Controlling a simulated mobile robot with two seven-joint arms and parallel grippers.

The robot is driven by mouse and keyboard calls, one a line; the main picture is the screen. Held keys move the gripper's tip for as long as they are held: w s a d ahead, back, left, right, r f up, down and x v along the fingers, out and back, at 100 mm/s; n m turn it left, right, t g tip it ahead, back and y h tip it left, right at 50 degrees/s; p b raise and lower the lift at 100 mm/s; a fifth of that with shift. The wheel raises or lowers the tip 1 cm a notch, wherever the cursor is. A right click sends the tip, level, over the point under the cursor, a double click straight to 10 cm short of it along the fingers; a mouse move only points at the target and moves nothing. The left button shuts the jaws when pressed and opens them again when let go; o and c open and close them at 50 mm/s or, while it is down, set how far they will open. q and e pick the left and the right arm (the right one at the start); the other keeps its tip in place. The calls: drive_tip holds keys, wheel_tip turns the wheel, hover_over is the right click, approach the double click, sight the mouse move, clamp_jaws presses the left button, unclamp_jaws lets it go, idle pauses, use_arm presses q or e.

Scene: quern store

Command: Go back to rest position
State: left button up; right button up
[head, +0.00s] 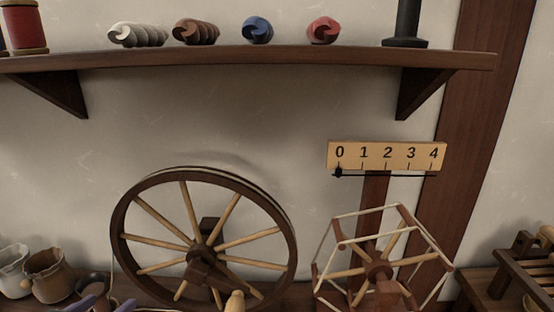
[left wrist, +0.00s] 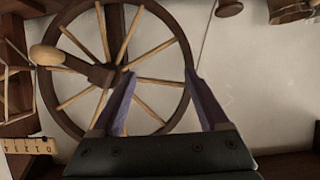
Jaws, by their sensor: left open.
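My left gripper (head: 107,303) shows only at the bottom edge of the head view, left of the spinning wheel, as two purple fingertips. In the left wrist view the left gripper (left wrist: 160,74) has its two purple fingers spread wide apart with nothing between them. The spinning wheel (head: 287,222) stands in front of the wall; it also shows beyond the fingers in the left wrist view (left wrist: 182,46), where the picture is turned over. A pale wooden handle (head: 235,301) sits at the wheel's front. My right gripper is in neither view.
A skein reel (head: 377,271) with a 0-to-4 scale board (head: 387,156) above stands right of the wheel. A shelf (head: 250,57) holds yarn skeins and spools overhead. Jars or sacks (head: 47,275) stand at lower left. A wooden rack (head: 525,270) is at right.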

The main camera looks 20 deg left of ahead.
use_arm(q)
drive_tip(key=s+d+r+m+g+h+p, duration=0.1)
drive_tip(key=s+d+r+m+g+h, duration=0.1)
drive_tip(key=s+d+r+g, duration=0.5)
drive_tip(key=s+d+r+m+g+h, duration=0.1)
drive_tip(key=s+d+r+m+g, duration=0.3)
drive_tip(key=s+d, duration=0.65)
wheel_tip(320, 180, up, 38)
drive_tip(key=n+t+p, duration=0.1)
drive_tip(key=t+p, duration=0.1)
drive_tip(key=p, duration=3.6)
drive_tip(key=shift+w, duration=0.3)
